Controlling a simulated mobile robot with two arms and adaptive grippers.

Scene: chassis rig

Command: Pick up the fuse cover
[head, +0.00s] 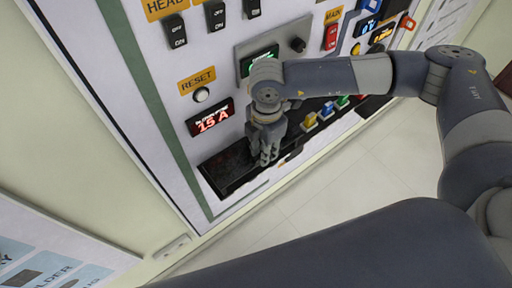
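My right arm comes in from the right, and its gripper (267,160) points down in front of the lower part of the white panel. The fingers look close together, but I cannot tell whether they are shut or hold anything. Behind and left of them is a long black recess or tray (226,172). I cannot clearly make out the fuse cover; it may be a dark part in this black strip, partly hidden by the gripper. Several coloured fuse-like pieces, among them a yellow one (309,121), stand right of the gripper. My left gripper is not in view.
The panel carries a red "15 A" display (211,119), a RESET button (201,94), black switches (176,34) and a green screen (259,60) partly behind my arm. The tiled floor (330,185) below is clear. A poster board (50,250) stands at lower left.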

